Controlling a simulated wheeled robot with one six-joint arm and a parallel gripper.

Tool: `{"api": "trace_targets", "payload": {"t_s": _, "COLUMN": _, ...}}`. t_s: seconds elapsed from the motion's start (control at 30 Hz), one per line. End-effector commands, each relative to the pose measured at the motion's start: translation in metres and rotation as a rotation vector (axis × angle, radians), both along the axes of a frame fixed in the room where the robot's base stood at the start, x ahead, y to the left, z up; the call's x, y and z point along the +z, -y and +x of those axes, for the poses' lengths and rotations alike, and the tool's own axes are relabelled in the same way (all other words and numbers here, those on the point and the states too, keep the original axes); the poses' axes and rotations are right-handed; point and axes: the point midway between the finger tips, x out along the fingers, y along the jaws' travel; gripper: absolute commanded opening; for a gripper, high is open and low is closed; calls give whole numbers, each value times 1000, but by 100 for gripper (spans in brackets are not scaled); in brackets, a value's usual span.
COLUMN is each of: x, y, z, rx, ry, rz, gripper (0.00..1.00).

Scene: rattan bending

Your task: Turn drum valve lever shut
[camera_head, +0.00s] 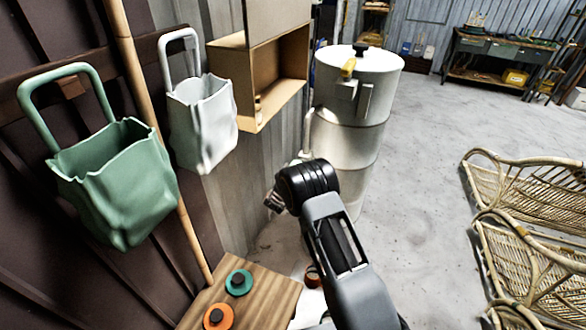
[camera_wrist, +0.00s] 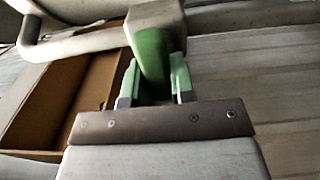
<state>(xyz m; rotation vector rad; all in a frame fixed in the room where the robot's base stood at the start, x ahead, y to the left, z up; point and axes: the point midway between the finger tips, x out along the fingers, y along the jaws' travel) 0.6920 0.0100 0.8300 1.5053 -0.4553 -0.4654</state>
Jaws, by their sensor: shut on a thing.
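The white metal drum (camera_head: 338,135) stands upright behind my arm, with a lid and a yellow-handled part on top. In the wrist view a green lever (camera_wrist: 151,52) comes down from a grey metal fitting (camera_wrist: 155,17). My gripper (camera_wrist: 154,78) is shut on the lever, with one green finger pad on each side of it. In the head view my gripper (camera_head: 272,201) is at the left of the drum, low beside the wall, and small. The lever is hidden there.
An open wooden box (camera_head: 256,85) hangs on the wall above my gripper. A green bag (camera_head: 115,185) and a white bag (camera_head: 203,125) hang at the left. A wooden table (camera_head: 262,293) is below. Rattan chairs (camera_head: 530,185) stand right; the middle floor is clear.

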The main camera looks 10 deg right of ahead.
Motion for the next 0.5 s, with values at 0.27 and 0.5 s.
{"api": "trace_targets", "payload": {"t_s": 0.27, "x": 4, "y": -1, "z": 1, "rx": 2, "ry": 8, "rz": -2, "gripper": 38}}
{"api": "trace_targets", "payload": {"t_s": 0.5, "x": 2, "y": 0, "z": 1, "rx": 0, "ry": 4, "rz": -1, "gripper": 49}}
